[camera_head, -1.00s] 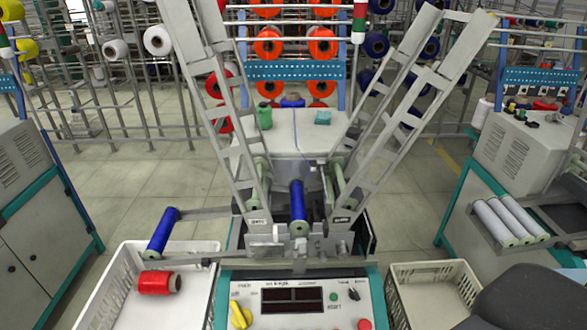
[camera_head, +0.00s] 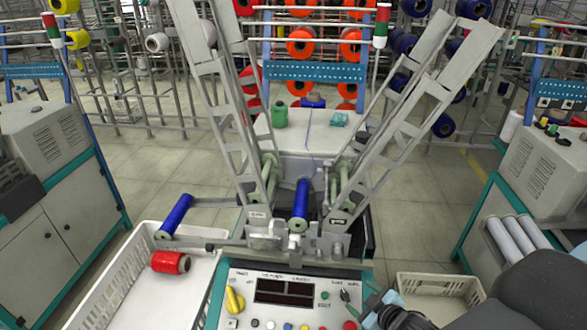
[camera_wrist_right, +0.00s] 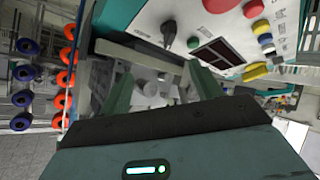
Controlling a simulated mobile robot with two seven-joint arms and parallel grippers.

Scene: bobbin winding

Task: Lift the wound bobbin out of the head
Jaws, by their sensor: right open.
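The wound blue bobbin (camera_head: 300,203) sits in the winding head (camera_head: 268,232), between two raised grey lattice arms, its pale end facing me. My right gripper (camera_head: 384,303) shows dark at the lower right of the head view, beside the control panel, well apart from the bobbin. In the right wrist view its two green fingers (camera_wrist_right: 162,84) are spread with nothing between them. I cannot clearly make out the bobbin in that view. My left gripper is not in view.
Another blue bobbin (camera_head: 175,215) sits left of the head. A red bobbin (camera_head: 170,262) lies in the white left crate (camera_head: 118,272). The control panel (camera_head: 300,275) is in front, a pale crate (camera_head: 432,283) at right. Grey-white bobbins (camera_head: 512,237) lie further right.

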